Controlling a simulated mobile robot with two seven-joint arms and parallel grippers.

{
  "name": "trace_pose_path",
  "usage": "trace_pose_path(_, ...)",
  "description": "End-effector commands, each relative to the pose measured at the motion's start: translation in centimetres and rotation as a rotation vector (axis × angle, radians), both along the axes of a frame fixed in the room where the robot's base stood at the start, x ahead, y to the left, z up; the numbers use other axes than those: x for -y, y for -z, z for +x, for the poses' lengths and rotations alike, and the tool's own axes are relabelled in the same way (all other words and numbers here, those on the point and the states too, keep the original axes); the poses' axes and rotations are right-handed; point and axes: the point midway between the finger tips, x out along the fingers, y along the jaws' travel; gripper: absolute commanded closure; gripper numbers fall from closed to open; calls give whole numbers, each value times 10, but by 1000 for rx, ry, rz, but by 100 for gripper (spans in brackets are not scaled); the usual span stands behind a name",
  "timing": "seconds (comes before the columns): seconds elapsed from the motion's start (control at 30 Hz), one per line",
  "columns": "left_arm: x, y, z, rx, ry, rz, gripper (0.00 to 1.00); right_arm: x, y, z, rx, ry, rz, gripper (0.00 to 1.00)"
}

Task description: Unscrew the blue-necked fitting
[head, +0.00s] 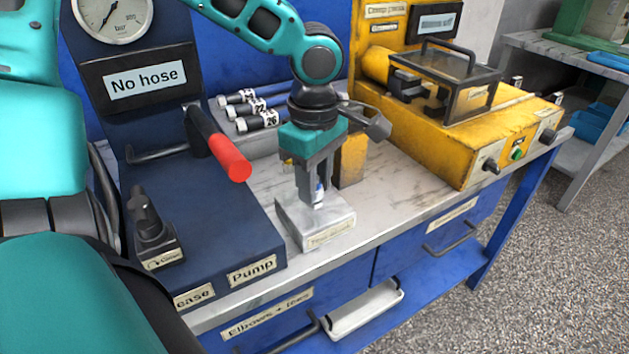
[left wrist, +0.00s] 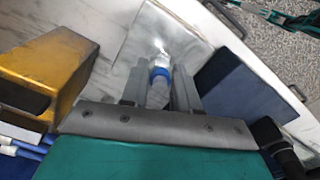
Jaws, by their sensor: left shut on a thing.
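The blue-necked fitting (head: 319,193) stands upright on a small pale labelled block (head: 318,232) on the bench. It is a small silvery piece with a blue ring. In the left wrist view the fitting (left wrist: 159,73) shows its blue band between the fingers. My left gripper (head: 314,196) points down from above and is shut on the fitting. In the left wrist view the gripper (left wrist: 160,88) has one finger on each side of it. The fitting's upper part is partly hidden by the fingers. My right gripper is not in view.
A dark blue pump unit (head: 220,225) with a red-handled lever (head: 222,150) stands to the left. Numbered tools (head: 255,120) lie behind. A yellow crimping machine (head: 460,130) is on the right.

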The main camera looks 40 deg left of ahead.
Motion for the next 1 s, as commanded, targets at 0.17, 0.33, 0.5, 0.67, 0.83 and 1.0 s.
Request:
trace_pose_path(0.17, 0, 0, 0, -1, -20, 0, 97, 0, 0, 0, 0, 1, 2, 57)
trace_pose_path(0.33, 0, 0, 0, -2, -28, 0, 97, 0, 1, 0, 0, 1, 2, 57)
trace_pose_path(0.5, 0, 1, 0, -2, -118, 0, 97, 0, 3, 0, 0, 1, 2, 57)
trace_pose_path(0.67, 0, 0, -1, -3, -118, 0, 97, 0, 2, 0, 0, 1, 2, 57)
trace_pose_path(0.83, 0, 0, 0, -2, -117, 0, 54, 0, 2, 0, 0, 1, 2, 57)
trace_pose_path(1.0, 0, 0, 0, -1, -116, 0, 52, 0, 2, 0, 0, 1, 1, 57)
